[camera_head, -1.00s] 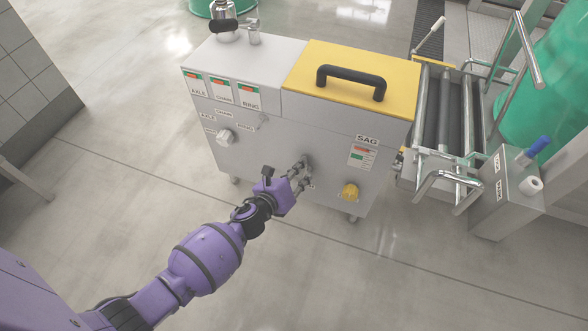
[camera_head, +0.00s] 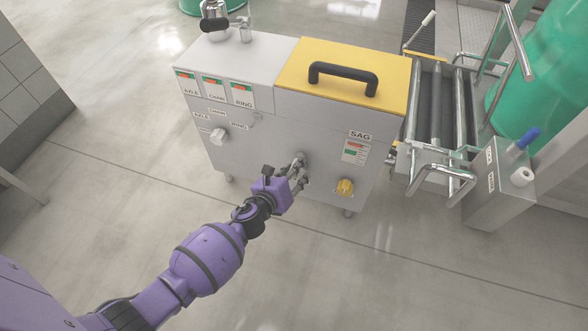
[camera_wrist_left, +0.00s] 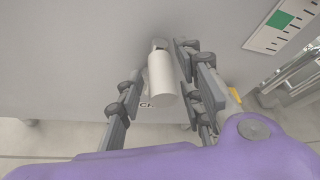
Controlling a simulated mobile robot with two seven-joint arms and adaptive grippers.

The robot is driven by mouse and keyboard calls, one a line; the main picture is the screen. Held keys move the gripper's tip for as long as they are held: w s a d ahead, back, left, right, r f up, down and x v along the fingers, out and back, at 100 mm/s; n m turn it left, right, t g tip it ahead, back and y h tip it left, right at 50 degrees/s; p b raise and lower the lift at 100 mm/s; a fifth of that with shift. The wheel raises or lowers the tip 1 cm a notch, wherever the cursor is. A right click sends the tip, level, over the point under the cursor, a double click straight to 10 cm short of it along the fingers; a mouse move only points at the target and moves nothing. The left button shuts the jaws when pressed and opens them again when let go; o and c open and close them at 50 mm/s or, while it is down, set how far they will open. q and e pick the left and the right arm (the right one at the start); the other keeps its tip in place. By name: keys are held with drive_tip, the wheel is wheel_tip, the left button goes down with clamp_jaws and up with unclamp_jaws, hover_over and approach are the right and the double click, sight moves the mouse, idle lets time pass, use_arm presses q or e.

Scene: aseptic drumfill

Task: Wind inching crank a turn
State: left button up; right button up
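The inching crank shows in the left wrist view as a pale cylindrical handle (camera_wrist_left: 162,78) sticking out from the grey cabinet front. My left gripper (camera_wrist_left: 160,95) is open, with one finger on each side of the handle. A label under the handle is mostly hidden. In the head view my left gripper (camera_head: 297,174) is at the lower middle of the cabinet front (camera_head: 262,140), and its fingers mostly hide the crank. My right gripper is out of view.
A yellow knob (camera_head: 345,187) sits right of the gripper, below the SAG label (camera_head: 360,135). The yellow lid has a black handle (camera_head: 343,77). A roller conveyor (camera_head: 437,105) and green drum (camera_head: 545,75) stand at right. Floor in front is clear.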

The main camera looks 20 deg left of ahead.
use_arm(q)
drive_tip(key=v, duration=1.2)
idle(0.4)
